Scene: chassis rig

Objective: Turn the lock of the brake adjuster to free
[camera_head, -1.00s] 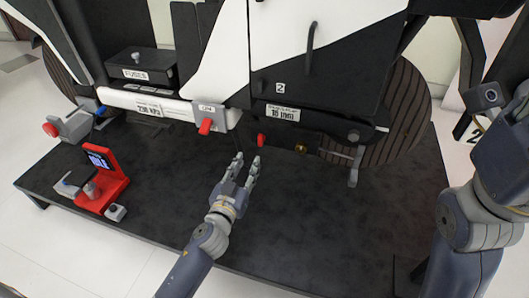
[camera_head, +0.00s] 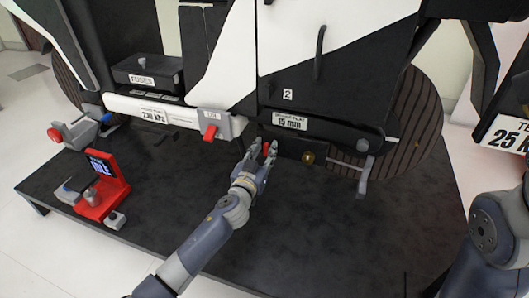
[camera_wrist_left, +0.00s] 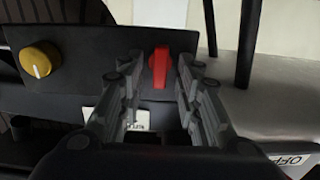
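The small red lever (camera_head: 267,148), which looks like the lock, sits on the dark panel below the "15 mm" display (camera_head: 290,121). The round brass knob (camera_head: 308,158) is to its right. My left gripper (camera_head: 262,150) is at the red lever in the head view, partly covering it. In the left wrist view the fingers (camera_wrist_left: 161,75) are open on both sides of the red lever (camera_wrist_left: 158,68), which points along them. I cannot tell whether a finger touches it. The yellow knob (camera_wrist_left: 40,58) is left of the fingers there. My right gripper is out of view.
A red stand with a small screen (camera_head: 103,190) and a grey clamp with a red knob (camera_head: 72,133) are further left. A metal lever (camera_head: 364,175) hangs at right. The dark platform (camera_head: 310,225) is clear in front.

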